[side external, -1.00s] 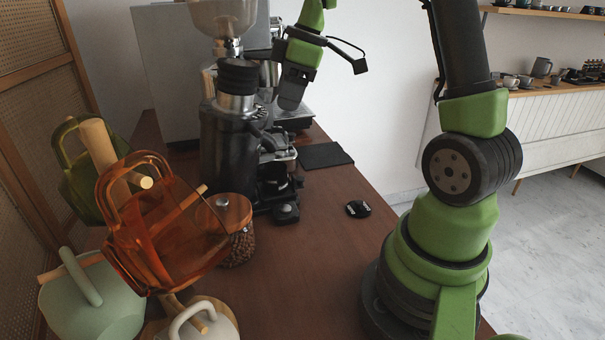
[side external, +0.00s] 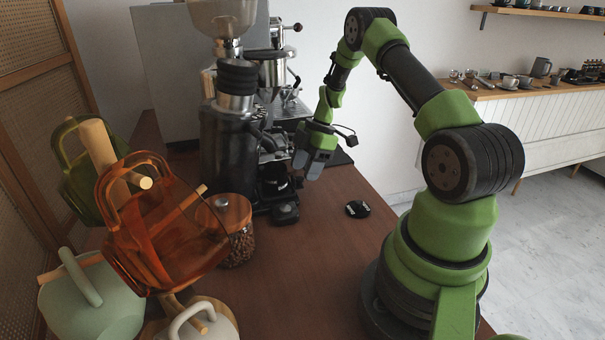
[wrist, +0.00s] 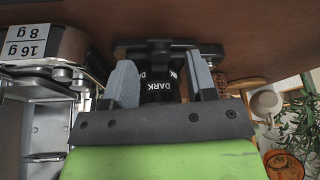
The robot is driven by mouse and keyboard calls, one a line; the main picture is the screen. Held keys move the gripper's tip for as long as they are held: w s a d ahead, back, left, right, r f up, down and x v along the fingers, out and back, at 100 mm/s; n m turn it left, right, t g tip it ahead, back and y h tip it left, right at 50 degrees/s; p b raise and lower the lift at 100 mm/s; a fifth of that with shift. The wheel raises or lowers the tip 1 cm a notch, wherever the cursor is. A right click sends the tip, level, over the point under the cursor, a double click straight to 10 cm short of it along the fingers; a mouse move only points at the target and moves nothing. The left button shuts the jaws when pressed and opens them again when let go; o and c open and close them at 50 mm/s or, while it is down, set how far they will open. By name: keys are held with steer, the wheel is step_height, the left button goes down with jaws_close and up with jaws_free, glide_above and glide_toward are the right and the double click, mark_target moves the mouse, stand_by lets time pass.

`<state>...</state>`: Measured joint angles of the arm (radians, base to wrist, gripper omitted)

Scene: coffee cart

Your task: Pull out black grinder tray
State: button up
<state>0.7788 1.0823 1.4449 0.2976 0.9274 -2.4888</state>
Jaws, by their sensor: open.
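The black grinder (side external: 228,150) stands at the middle of the wooden counter. Its tray (side external: 285,213) sits low at the front, with a black cup (side external: 273,183) just above it. My gripper (side external: 308,168) is open at the right of the grinder's front, pointing down, around the height of that cup. In the wrist view, the two grey fingers (wrist: 161,84) stand apart on either side of a black cylinder labelled DARK (wrist: 160,92). A wide black part (wrist: 165,46) lies beyond it; I cannot tell whether it is the tray. Contact is not visible.
A black disc (side external: 357,209) lies on the counter to the right. An espresso machine (side external: 275,72) stands behind the grinder. The counter in front of the tray is clear.

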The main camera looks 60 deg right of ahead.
steer(key=shift+x, duration=1.1)
steer(key=shift+c, duration=0.3)
jaws_close()
steer(key=s+d, duration=0.5)
steer(key=shift+s+d, duration=0.25)
steer(key=shift+s, duration=0.15)
steer(key=shift+o, duration=0.3)
jaws_free()
